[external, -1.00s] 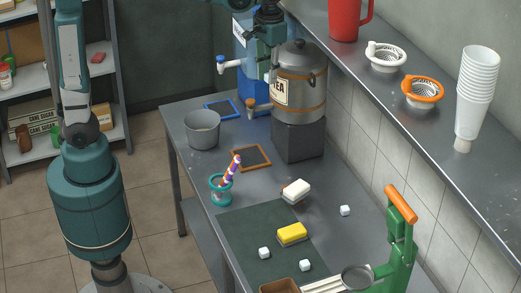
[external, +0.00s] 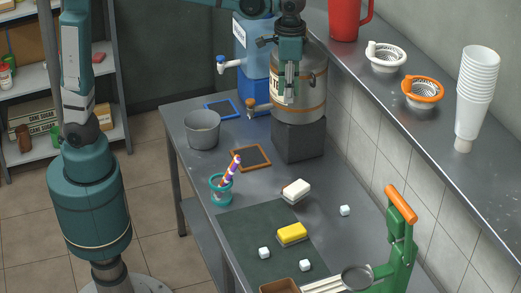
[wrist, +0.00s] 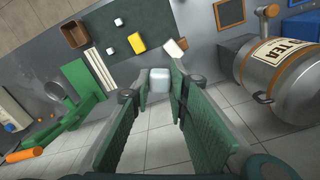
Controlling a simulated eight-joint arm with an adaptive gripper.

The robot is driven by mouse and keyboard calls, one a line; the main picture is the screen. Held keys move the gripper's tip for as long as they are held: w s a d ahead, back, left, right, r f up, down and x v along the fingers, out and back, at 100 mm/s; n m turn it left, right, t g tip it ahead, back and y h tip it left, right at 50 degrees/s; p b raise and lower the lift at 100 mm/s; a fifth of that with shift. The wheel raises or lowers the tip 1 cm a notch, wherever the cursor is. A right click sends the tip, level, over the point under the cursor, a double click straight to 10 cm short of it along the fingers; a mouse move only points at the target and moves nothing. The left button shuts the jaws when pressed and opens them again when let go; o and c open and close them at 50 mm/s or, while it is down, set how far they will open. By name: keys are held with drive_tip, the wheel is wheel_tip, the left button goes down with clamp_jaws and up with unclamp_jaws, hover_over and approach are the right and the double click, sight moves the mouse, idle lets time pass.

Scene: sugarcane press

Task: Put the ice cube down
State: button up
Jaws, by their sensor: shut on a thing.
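My gripper (external: 290,98) is raised above the counter, in front of the tea urn in the external view, with its fingers pointing down. In the wrist view, a pale ice cube (wrist: 159,80) sits between the fingertips, and the gripper is shut on it. I cannot make out this held cube in the external view. Two ice cubes (external: 264,252) (external: 305,265) lie on the dark mat (external: 245,225), which also shows in the wrist view (wrist: 135,15). Another ice cube (external: 345,210) lies on the bare counter to the right of the mat.
A yellow sponge (external: 292,233) lies on the mat, with a white-topped block (external: 296,190) just behind it. The green press (external: 402,235) stands at the front right. A grey bucket (external: 203,129), teal cup (external: 221,190) and tea urn (external: 312,85) stand farther back. Bare counter lies right of the mat.

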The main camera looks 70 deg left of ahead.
drive_tip(key=s+d+f+m+b, duration=0.1)
drive_tip(key=d+f+m, duration=0.1)
drive_tip(key=d, duration=0.7)
drive_tip(key=s+d+f+m+b, duration=0.1)
drive_tip(key=d+f+b, duration=0.15)
drive_tip(key=d, duration=0.65)
drive_tip(key=s+a+f+n, duration=0.1)
drive_tip(key=a+f+n, duration=0.1)
drive_tip(key=a+f, duration=0.5)
drive_tip(key=s+a+f+n, duration=0.2)
drive_tip(key=a+f, duration=0.5)
drive_tip(key=f, duration=0.8)
drive_tip(key=s+a+f+n, duration=0.2)
drive_tip(key=a+f, duration=0.5)
drive_tip(key=f, duration=0.4)
drive_tip(key=shift+s+a+n, duration=0.15)
drive_tip(key=shift+s+n, duration=0.05)
drive_tip(key=shift+n, duration=0.5)
drive_tip(key=shift+f, duration=0.1)
drive_tip(key=shift+f, duration=2.9)
drive_tip(key=shift+f, duration=0.15)
